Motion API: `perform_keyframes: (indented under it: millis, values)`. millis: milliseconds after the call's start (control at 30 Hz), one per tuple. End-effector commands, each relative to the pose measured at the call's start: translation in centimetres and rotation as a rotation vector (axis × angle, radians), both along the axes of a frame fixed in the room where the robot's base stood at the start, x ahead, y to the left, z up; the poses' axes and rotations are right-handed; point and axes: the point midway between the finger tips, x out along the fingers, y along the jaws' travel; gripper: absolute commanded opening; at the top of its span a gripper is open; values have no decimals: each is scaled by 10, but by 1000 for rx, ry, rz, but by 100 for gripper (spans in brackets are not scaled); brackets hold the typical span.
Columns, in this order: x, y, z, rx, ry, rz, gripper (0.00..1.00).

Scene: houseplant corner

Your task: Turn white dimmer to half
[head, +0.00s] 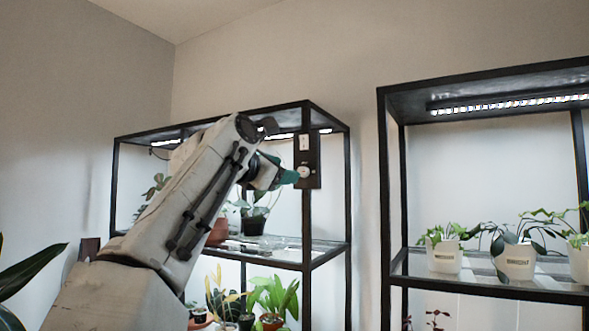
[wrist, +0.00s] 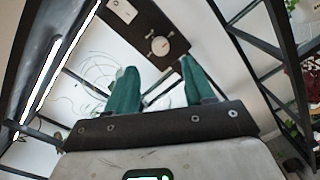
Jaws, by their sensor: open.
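The white dimmer (head: 304,172) is a round knob on a dark panel (head: 314,160) fixed to the front right post of the left shelf. In the wrist view the dimmer (wrist: 160,46) shows a small pointer line and sits just beyond the space between my fingertips. A white switch plate (wrist: 123,11) is on the same panel, above the knob in the head view. My gripper (head: 290,178) has green fingers; in the wrist view my gripper (wrist: 158,72) is open and empty, the fingers apart, with no visible contact with the knob.
The left shelf (head: 349,200) holds potted plants on two levels, close behind my arm. A second black shelf (head: 384,200) with white pots (head: 443,257) stands to the right. A light strip (wrist: 62,58) runs along the left in the wrist view. Bare wall lies between the shelves.

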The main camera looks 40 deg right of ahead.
Motion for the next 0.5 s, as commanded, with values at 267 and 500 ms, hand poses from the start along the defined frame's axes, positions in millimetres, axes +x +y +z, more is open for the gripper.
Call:
perform_keyframes:
  millis: [267,500]
  values:
    - [13,-46,2,-1,2,-1,53]
    - [18,-61,1,-2,2,0,53]
